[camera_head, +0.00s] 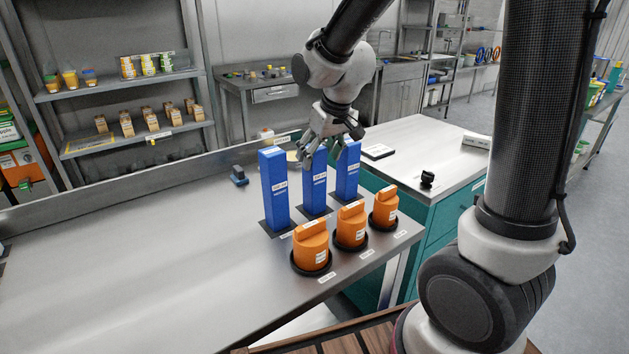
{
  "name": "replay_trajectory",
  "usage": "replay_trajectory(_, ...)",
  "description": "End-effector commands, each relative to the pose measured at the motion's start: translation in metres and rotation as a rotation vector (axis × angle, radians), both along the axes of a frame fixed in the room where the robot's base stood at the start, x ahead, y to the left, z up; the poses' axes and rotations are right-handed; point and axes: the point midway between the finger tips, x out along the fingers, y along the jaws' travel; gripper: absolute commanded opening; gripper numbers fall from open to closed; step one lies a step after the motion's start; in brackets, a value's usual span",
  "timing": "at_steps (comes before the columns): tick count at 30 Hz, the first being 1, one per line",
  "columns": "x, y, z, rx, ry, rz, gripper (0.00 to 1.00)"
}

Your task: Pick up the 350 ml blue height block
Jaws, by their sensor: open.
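Three tall blue height blocks stand upright in a row on the metal bench: a left one (275,187), a middle one (316,190) and a right one (348,172). Each has a white label, but the print is too small to read surely, so I cannot tell which is the 350 ml block. My gripper (321,156) is open, pointing down at the top of the middle block. Its fingers hide part of that block's top and overlap the right block's upper left edge. I cannot tell whether the fingers touch a block.
Three orange knobbed parts, a left one (311,246), a middle one (351,226) and a right one (385,208), stand on black round bases in front of the blocks. A small dark blue item (239,176) lies behind left. The bench's left side is clear.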

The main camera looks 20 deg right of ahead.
Motion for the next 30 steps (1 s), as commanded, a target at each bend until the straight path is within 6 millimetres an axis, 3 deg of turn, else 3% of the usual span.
replay_trajectory(6,0.011,0.008,-0.031,-0.001,0.003,-0.001,0.68)
replay_trajectory(15,0.013,0.008,-0.036,0.000,0.000,-0.001,0.68)
replay_trajectory(24,0.013,0.008,-0.036,0.000,0.000,-0.001,0.15)
replay_trajectory(30,0.013,0.008,-0.036,0.001,-0.001,-0.001,0.12)
